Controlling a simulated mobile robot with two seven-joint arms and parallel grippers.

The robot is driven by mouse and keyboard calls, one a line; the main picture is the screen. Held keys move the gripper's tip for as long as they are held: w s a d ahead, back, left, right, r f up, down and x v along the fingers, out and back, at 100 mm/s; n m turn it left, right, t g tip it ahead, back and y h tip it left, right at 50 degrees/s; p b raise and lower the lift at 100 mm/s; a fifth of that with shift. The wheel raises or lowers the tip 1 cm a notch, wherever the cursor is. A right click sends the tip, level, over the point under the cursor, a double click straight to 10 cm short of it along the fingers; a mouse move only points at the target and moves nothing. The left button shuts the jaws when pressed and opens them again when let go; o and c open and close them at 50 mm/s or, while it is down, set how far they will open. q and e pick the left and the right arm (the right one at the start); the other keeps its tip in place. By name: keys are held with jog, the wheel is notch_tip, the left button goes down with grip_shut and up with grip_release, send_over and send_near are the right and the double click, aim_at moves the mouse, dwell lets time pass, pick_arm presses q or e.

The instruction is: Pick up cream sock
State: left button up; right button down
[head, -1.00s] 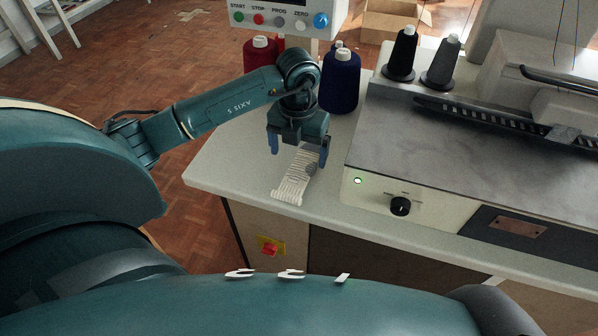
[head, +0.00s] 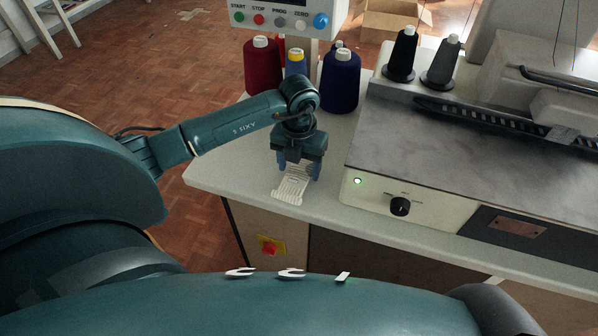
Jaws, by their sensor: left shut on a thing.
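The cream sock (head: 291,188) is ribbed and lies on the pale worktop (head: 226,178), left of the machine. My left gripper (head: 298,176) points down over the sock's far part and is shut on it, with a blue finger showing at each side. The far end of the sock is hidden under the gripper, and its near end lies toward the table's front edge. My right gripper is not in view.
The buttonhole machine (head: 430,150) with a black knob (head: 400,206) stands close on the right. Red (head: 262,68), blue-and-yellow (head: 296,62) and dark blue (head: 340,82) thread cones stand behind the gripper. A control panel (head: 282,20) is above them. The worktop's left corner is clear.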

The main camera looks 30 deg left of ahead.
pick_arm(q)
jog(key=c, duration=0.3)
jog(key=shift+c, duration=0.2)
